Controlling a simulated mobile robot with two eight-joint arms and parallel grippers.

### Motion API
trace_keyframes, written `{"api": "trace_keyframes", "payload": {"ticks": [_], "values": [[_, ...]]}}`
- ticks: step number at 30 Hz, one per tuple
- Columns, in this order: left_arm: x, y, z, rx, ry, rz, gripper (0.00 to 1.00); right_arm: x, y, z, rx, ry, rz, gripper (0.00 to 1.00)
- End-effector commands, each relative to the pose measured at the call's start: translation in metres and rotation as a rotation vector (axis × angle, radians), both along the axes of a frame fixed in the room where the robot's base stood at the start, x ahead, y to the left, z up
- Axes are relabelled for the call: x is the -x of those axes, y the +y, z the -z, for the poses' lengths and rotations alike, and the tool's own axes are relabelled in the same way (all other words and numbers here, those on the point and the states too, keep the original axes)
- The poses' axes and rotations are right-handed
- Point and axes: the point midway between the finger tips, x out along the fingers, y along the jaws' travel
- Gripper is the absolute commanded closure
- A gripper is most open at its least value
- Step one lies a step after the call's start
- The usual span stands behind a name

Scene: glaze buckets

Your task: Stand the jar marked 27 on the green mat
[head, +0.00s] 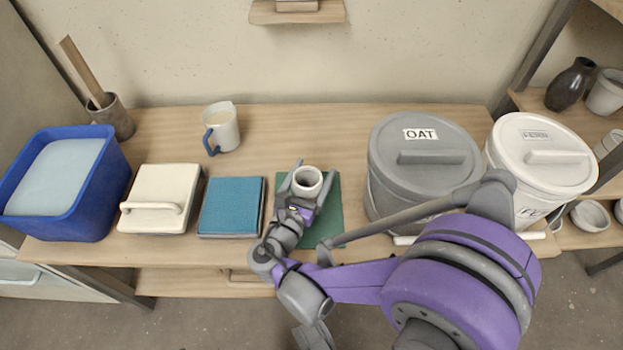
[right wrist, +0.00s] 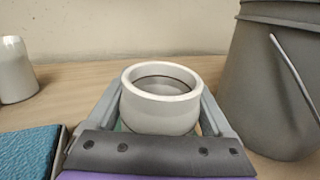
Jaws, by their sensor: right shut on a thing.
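A small white open-topped jar (head: 308,178) is held upright in my right gripper (head: 306,187), over the green mat (head: 330,214) on the bench. In the right wrist view the jar (right wrist: 160,112) sits between the two grey fingers, one on each side, with its round mouth facing up. No number on it is visible from here. The gripper hides its lower part, so I cannot tell whether its base touches the mat. My left gripper is not in view.
A blue sponge pad (head: 231,206) lies just left of the mat. The grey OAT bucket (head: 410,190) stands close to its right, beside a white bucket (head: 535,170). A white lidded box (head: 160,190), a blue tub (head: 95,195) and a mug (head: 224,128) stand farther left.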

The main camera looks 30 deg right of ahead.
Motion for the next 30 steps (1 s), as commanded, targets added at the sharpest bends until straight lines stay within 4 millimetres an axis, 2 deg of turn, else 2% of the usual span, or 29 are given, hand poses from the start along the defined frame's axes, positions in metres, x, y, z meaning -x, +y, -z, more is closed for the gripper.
{"api": "trace_keyframes", "payload": {"ticks": [1,3,14,15,17,27,30], "values": [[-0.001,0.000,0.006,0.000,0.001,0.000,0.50,-0.001,0.000,0.010,0.001,0.000,0.000,0.95],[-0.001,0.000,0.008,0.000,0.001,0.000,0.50,-0.001,0.000,0.016,0.001,-0.001,0.000,0.95],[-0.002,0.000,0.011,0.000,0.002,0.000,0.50,0.000,0.000,0.019,0.001,-0.001,0.000,0.95],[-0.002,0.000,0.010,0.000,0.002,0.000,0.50,0.000,0.000,0.019,0.000,0.000,0.000,0.10],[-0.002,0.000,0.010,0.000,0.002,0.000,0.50,0.000,0.000,0.018,0.000,0.000,0.000,0.00],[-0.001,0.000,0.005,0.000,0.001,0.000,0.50,0.000,0.001,0.012,0.000,0.000,0.000,0.00],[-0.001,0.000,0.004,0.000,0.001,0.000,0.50,0.009,0.014,0.014,-0.001,0.000,-0.005,0.00]]}}
